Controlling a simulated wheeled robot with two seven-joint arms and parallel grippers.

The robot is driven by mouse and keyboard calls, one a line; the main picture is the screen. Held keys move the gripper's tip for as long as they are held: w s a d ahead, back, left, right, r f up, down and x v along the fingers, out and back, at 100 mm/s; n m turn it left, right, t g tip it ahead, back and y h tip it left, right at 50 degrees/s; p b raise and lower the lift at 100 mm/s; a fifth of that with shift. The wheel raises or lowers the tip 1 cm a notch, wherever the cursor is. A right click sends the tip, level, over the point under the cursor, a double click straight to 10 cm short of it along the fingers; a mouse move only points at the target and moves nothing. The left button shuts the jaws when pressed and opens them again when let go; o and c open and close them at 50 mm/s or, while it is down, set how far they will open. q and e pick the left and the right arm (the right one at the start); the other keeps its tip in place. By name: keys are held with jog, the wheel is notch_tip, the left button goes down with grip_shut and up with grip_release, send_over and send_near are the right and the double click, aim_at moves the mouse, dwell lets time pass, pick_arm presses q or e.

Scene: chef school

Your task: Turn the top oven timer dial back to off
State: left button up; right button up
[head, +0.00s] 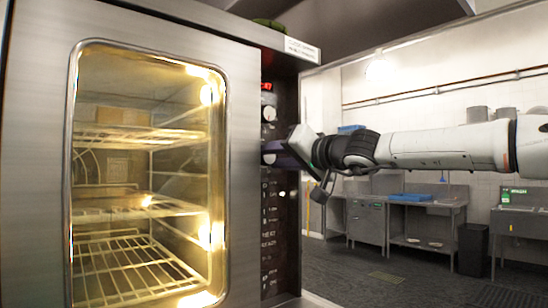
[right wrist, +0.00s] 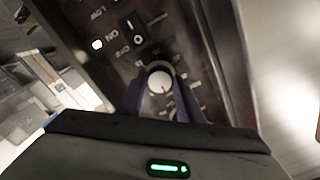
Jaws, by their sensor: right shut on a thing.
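The oven's dark control panel (head: 281,205) runs down the right side of the oven front. A pale round dial (head: 268,114) shows on it just below a small red display (head: 267,87). My right gripper (head: 268,152) reaches in from the right and sits at the panel below that dial. In the right wrist view, my right gripper (right wrist: 160,88) has its two dark fingers on either side of a round dial with a white face (right wrist: 160,80), and it is shut on it. The labels are too blurred to tell which dial this is. My left gripper is not in view.
The oven's glass door (head: 150,180) is closed, with lit wire racks inside. A rocker switch (right wrist: 132,27) and a lit white lamp (right wrist: 97,44) are near the held dial. A steel counter (head: 415,200) and a dark bin (head: 472,249) stand at the right. Open floor lies between.

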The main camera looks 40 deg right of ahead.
jog(key=shift+n, duration=0.4)
jog(key=o, duration=1.1)
jog(key=shift+c, duration=0.2)
jog(key=s, duration=1)
jog(key=shift+s+d, duration=0.15)
jog(key=shift+d, duration=0.25)
